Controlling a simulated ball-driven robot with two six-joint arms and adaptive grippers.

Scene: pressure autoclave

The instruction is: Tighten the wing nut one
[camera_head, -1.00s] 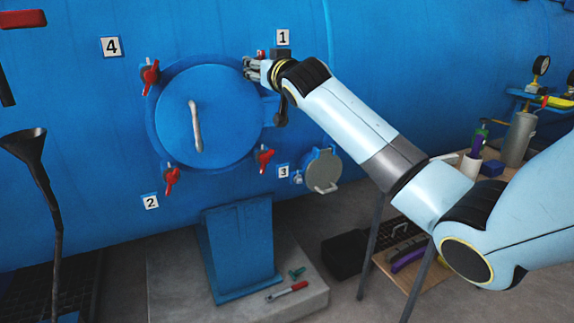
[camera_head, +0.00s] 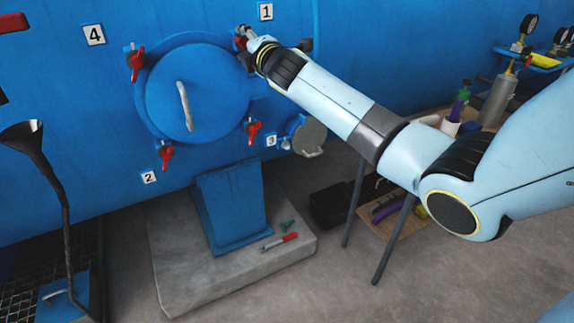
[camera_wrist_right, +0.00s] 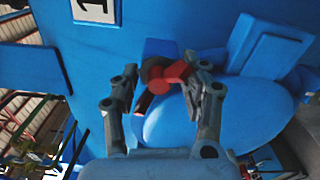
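The red wing nut one (camera_head: 240,43) sits at the upper right edge of the round blue door (camera_head: 205,90), beside label 1 (camera_head: 266,12). In the head view my right gripper (camera_head: 244,34) is at this nut and partly covers it. In the right wrist view the nut (camera_wrist_right: 172,75) shows between the spread fingers of my right gripper (camera_wrist_right: 165,82), closer to the right-hand finger. The fingers look open. I cannot tell whether that finger touches the nut. My left gripper is not in view.
Other red wing nuts stand beside label 4 (camera_head: 94,34), label 2 (camera_head: 149,177) and label 3 (camera_head: 271,141). A small round grey hatch (camera_head: 308,136) is at the right of the door. A red-handled tool (camera_head: 280,242) lies on the concrete plinth. A black funnel (camera_head: 24,137) stands at the left.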

